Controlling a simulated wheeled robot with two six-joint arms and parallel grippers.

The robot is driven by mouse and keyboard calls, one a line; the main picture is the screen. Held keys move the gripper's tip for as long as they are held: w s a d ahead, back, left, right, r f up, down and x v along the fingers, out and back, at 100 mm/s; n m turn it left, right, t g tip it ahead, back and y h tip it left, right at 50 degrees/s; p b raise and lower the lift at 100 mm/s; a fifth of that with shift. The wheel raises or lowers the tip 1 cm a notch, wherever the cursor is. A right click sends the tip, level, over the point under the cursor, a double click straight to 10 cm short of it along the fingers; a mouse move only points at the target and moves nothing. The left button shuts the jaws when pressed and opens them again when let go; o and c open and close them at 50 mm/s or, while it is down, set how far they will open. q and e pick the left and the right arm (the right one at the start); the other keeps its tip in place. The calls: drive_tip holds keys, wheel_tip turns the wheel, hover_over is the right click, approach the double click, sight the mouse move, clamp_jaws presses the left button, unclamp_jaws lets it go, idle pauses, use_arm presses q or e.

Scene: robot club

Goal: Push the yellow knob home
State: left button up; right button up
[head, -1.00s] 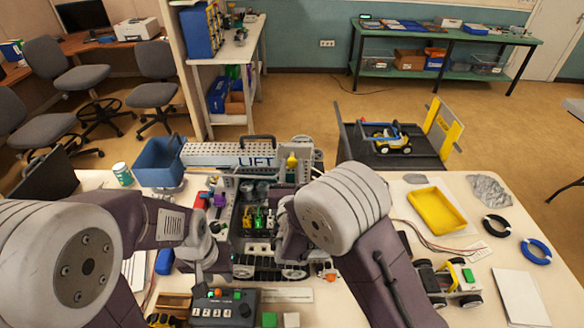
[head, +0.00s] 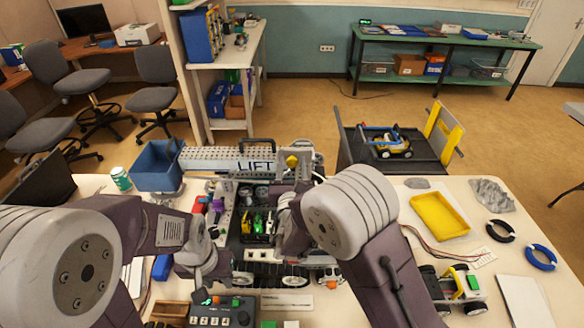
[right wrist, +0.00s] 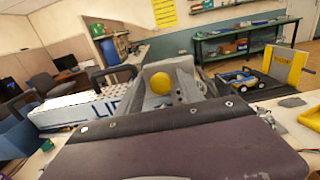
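The yellow knob (head: 292,161) is a small round ball at the right end of the white LIFT beam (head: 215,160), above the machine on the table. In the right wrist view the knob (right wrist: 172,80) shows large near the middle, with grey parts on both sides. My right gripper (head: 305,165) is up at the knob, mostly hidden behind its own arm; I cannot tell whether it touches the knob or how far its fingers are apart. My left gripper (head: 204,294) hangs low over the control box (head: 222,312); its fingers are too small to judge.
A blue bin (head: 158,165) stands left of the beam. A yellow tray (head: 438,215), black and blue rings and a small wheeled vehicle (head: 452,288) lie on the right of the table. A dark platform with a yellow panel (head: 443,130) stands behind the table.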

drive_tip(key=shift+w+f, duration=0.2)
drive_tip(key=s+b, duration=0.2)
drive_tip(key=s, duration=0.7)
